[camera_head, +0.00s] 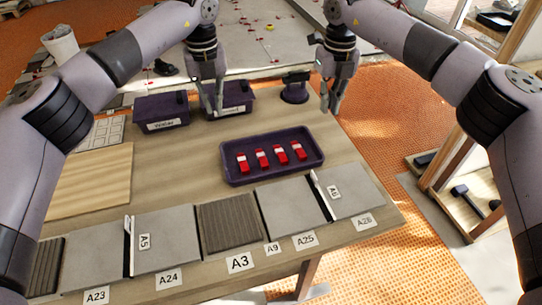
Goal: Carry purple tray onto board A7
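The purple tray (271,178) lies flat on the wooden table, right of centre, with several red-and-white pieces standing in a row inside. My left gripper (213,108) hangs over the far part of the table, behind and left of the tray, in front of a dark bin. Its fingers look slightly apart and empty. My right gripper (331,108) hangs behind and right of the tray, fingers apart and empty. Neither gripper touches the tray. A plain light wooden board (95,180) lies at the table's left. I cannot read an A7 label on any board.
Grey tiles and dark ribbed pieces line the front edge, with labels such as A24 (168,279) and A3 (239,262). Two dark purple bins (162,110) (237,98) and a dark round-based object (295,92) stand at the back. Bare table (165,170) lies left of the tray.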

